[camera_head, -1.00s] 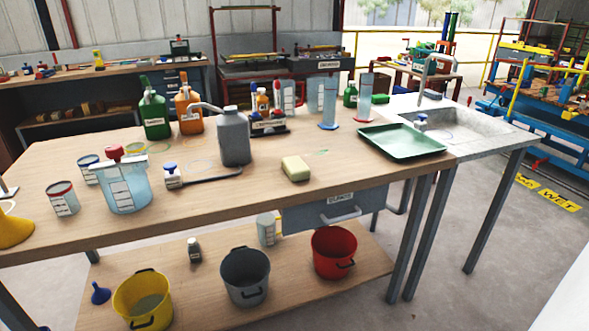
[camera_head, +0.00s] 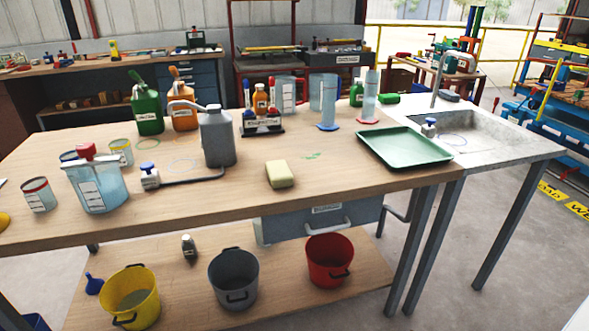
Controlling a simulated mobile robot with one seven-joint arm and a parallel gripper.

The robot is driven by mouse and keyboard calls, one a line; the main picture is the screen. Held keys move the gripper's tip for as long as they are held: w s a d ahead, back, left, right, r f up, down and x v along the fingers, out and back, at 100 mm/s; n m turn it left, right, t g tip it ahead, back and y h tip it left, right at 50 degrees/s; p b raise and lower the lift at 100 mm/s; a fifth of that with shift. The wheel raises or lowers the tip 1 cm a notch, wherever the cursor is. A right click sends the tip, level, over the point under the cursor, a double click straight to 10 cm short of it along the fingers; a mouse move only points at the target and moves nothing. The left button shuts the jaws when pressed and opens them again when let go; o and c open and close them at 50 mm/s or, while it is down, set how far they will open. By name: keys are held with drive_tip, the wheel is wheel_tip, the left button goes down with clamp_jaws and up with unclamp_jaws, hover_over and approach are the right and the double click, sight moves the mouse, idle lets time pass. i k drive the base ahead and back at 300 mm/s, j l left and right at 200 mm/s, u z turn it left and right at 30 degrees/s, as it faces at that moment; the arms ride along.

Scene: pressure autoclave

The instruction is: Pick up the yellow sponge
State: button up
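My gripper is not in view.
Several green and orange bottles (camera_head: 146,108) and a small rack (camera_head: 262,124) stand behind. The sink (camera_head: 470,137) is at right. Buckets, one red (camera_head: 330,258), sit on the lower shelf. Bench around the sponge is clear.

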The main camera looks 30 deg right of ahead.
sight(280, 175)
drive_tip(key=l, duration=1)
drive_tip(key=l+u, duration=0.1)
drive_tip(key=l, duration=0.85)
drive_tip(key=k+l, duration=0.1)
drive_tip(key=l, duration=0.9)
drive_tip(key=i, duration=0.95)
drive_tip(key=j+u, duration=0.05)
